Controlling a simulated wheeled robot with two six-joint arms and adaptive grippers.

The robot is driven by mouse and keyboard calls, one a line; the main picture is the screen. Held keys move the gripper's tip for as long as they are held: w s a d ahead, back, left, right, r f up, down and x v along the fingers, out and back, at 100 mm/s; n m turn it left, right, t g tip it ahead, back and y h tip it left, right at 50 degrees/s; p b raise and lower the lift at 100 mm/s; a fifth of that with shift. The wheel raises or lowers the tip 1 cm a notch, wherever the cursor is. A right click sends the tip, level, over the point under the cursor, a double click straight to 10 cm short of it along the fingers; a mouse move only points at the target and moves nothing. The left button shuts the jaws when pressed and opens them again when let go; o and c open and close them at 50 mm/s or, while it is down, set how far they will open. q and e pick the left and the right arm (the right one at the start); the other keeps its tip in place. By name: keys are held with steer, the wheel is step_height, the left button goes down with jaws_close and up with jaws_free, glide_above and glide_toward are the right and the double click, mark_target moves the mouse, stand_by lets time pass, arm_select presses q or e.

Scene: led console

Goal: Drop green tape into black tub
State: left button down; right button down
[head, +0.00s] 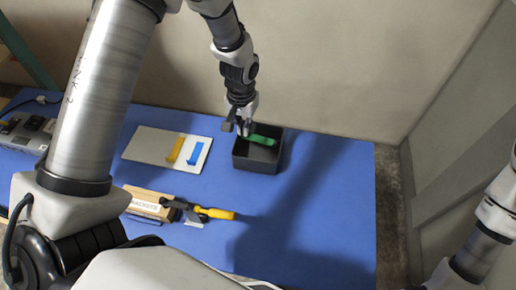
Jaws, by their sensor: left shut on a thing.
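The black tub (256,164) stands on the blue table, toward the back, right of the pale board. The green tape (262,140) is a short green strip at the tub's opening, seen over its far part. My left gripper (246,133) comes down from above and is shut on the left end of the green tape, at the tub's upper left. Whether the tape touches the tub is hard to tell. My right gripper is not in view; only part of my right arm shows at the lower right.
A pale board (145,146) carries a yellow strip (174,149) and a blue strip (195,153). A wooden box marked brackets (148,205) and a yellow-handled tool (218,213) lie in front. A console (27,130) is at far left. The table's right side (335,190) is clear.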

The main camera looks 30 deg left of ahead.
arm_select(q)
steer(key=c, duration=1.2)
jaws_free()
steer(key=shift+s+a+r, duration=0.1)
steer(key=shift+s+a, duration=0.05)
steer(key=shift+s, duration=0.1)
steer(key=shift+c, duration=0.2)
steer(key=shift+w, duration=0.3)
steer(key=shift+r, duration=0.25)
step_height(320, 180, up, 11)
steer(key=shift+r, duration=0.2)
steer(key=shift+s+f, duration=0.1)
